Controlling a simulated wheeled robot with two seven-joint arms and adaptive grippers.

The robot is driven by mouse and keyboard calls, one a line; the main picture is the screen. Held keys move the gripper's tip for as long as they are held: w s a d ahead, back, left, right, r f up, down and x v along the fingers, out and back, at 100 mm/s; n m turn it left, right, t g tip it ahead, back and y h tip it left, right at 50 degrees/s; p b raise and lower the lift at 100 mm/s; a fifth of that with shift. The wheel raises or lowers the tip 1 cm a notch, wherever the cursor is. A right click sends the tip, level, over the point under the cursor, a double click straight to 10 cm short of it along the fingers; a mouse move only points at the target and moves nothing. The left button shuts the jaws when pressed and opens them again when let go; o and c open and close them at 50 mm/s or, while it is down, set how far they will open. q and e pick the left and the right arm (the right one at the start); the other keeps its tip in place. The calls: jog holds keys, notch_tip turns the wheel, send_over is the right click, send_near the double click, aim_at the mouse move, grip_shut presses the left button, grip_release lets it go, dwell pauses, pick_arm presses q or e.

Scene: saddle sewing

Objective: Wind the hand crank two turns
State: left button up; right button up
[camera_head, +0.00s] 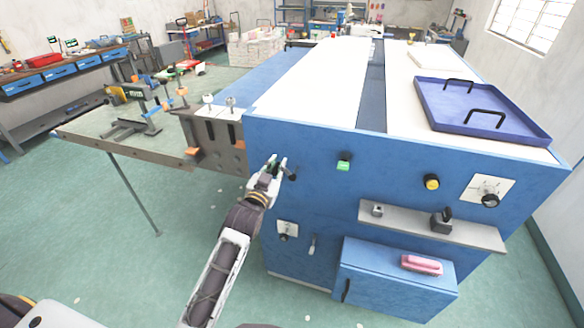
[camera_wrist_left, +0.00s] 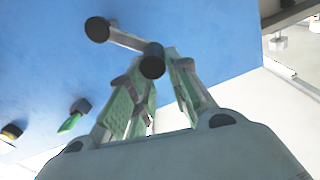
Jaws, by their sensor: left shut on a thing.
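The hand crank (camera_head: 291,175) is on the front of the blue machine, near its left corner. In the left wrist view the crank (camera_wrist_left: 125,41) shows as a grey arm running from a hub on the blue panel to a dark round-ended grip. My left gripper (camera_head: 277,166) reaches up to it from below left. In the left wrist view its green-padded fingers (camera_wrist_left: 160,88) are shut around the crank's grip, which is partly hidden between them. My right gripper is not in view.
A green button (camera_head: 344,161), a yellow knob (camera_head: 432,182) and a grey shelf (camera_head: 400,220) are right of the crank on the front panel. A metal frame (camera_head: 130,145) juts out on the left. A purple tray (camera_head: 436,112) lies on the white top.

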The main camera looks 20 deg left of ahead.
pick_arm(q)
jog(key=shift+a+f, duration=0.5)
jog(key=shift+a+f+b, duration=0.3)
jog(key=shift+a+f, duration=0.15)
jog(key=shift+f, duration=0.3)
dwell(0.3)
jog(key=shift+a+f+b, duration=0.25)
jog(key=shift+f+b, duration=0.1)
jog(key=shift+f, duration=0.5)
jog(key=shift+f, duration=0.15)
jog(key=shift+f+b, duration=0.4)
jog(key=shift+f, duration=0.35)
